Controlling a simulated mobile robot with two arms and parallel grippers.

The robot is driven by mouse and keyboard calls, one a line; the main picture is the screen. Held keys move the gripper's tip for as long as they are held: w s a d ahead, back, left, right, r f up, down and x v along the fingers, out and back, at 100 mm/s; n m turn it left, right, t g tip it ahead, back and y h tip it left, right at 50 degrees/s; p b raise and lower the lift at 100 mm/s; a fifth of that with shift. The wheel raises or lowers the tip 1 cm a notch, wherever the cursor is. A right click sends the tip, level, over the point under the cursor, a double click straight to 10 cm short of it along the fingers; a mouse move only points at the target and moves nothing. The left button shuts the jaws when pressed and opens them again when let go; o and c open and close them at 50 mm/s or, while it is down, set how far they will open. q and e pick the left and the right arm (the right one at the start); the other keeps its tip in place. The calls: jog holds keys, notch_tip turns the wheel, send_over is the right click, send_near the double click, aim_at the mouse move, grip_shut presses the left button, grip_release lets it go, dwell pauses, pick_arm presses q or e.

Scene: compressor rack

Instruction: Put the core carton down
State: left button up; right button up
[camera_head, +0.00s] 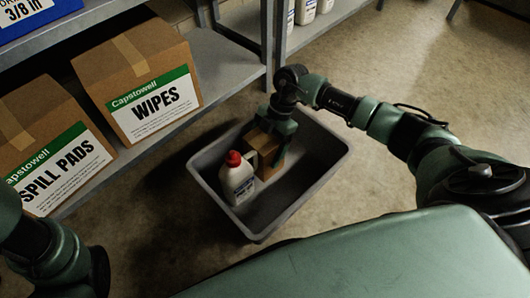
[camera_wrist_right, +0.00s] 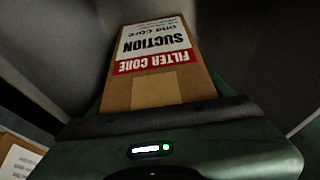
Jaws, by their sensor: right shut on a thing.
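The core carton (camera_head: 268,147) is a small brown box inside the grey tote (camera_head: 298,196) on the floor. In the right wrist view the carton (camera_wrist_right: 157,92) shows a white and red label reading "FILTER CORE" and "SUCTION". My right gripper (camera_head: 272,132) reaches down into the tote and is shut on the carton. I cannot tell whether the carton's base touches the tote floor. A white bottle with a red cap (camera_head: 236,178) stands in the tote just left of the carton. My left arm shows at the lower left, but its gripper is out of view.
A grey shelf (camera_head: 205,98) on the left holds a "WIPES" carton (camera_head: 140,80) and a "SPILL PADS" carton (camera_head: 50,150). White bottles (camera_head: 306,10) stand on another shelf at the back. The tote's right and near parts look empty. Bare floor (camera_head: 400,75) lies beyond the right arm.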

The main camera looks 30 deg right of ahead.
jog(key=shift+w+r, duration=0.1)
jog(key=shift+r, duration=0.05)
jog(key=o, duration=2)
jog(key=shift+o, duration=0.2)
jog(key=p+v, duration=0.6)
jog(key=v, duration=0.3)
jog(key=shift+r+p, duration=0.25)
jog(key=shift+p, duration=0.05)
jog(key=shift+p+v, duration=0.55)
jog(key=shift+v, duration=0.7)
